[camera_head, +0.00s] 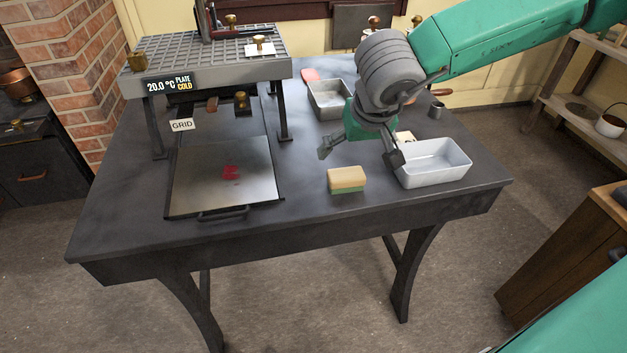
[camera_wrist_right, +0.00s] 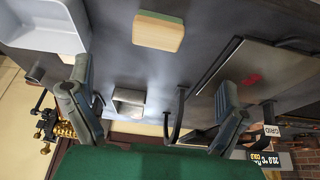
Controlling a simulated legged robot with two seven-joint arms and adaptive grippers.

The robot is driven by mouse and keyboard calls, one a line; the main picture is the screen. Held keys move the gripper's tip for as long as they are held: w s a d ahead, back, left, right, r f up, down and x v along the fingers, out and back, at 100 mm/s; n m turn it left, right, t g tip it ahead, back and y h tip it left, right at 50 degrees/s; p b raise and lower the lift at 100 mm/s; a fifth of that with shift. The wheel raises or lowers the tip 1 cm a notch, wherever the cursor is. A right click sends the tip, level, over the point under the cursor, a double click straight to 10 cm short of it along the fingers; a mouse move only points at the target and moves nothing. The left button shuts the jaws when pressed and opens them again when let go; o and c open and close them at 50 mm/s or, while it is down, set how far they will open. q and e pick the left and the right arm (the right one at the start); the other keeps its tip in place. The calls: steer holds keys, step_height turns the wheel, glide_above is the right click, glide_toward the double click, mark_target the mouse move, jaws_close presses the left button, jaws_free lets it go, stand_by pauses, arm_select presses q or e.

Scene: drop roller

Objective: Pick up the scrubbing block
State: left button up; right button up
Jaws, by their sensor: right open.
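The scrubbing block (camera_head: 346,178) is a small block with a tan top and a green underside. It lies on the dark table near the front edge, between the metal plate and the white tray. It also shows at the top of the right wrist view (camera_wrist_right: 158,32). My right gripper (camera_head: 361,153) is open and empty above the table, just behind and above the block. Its two fingers (camera_wrist_right: 152,112) show wide apart in the right wrist view, with the block beyond them and not between them. My left gripper is not in view.
A white tray (camera_head: 433,171) stands right of the block, close to one finger. A grey metal tin (camera_head: 328,112) is behind. A flat plate with a red mark (camera_head: 225,190) lies left, before a raised grid stand (camera_head: 205,68). Table between plate and block is clear.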

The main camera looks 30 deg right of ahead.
mark_target(347, 175)
steer(key=x, duration=0.2)
steer(key=b+x, duration=0.1)
steer(key=x, duration=0.5)
steer(key=shift+s+d+b, duration=0.1)
steer(key=shift+d+b, duration=0.2)
steer(key=shift+b, duration=0.05)
steer(key=shift+w+a+f, duration=0.2)
steer(key=shift+w+f, duration=0.1)
steer(key=shift+f, duration=0.35)
steer(key=b+x, duration=0.1)
steer(key=x, duration=0.2)
steer(key=shift+w+d+f, duration=0.1)
steer(key=shift+d+f, duration=0.05)
steer(key=shift+f, duration=0.25)
steer(key=shift+w+d+f+b, duration=0.1)
steer(key=shift+w+f+b, duration=0.1)
steer(key=shift+f+b, duration=0.1)
steer(key=shift+d, duration=0.15)
steer(key=c, duration=1.2)
steer(key=shift+a+r, duration=0.1)
steer(key=shift+a, duration=0.1)
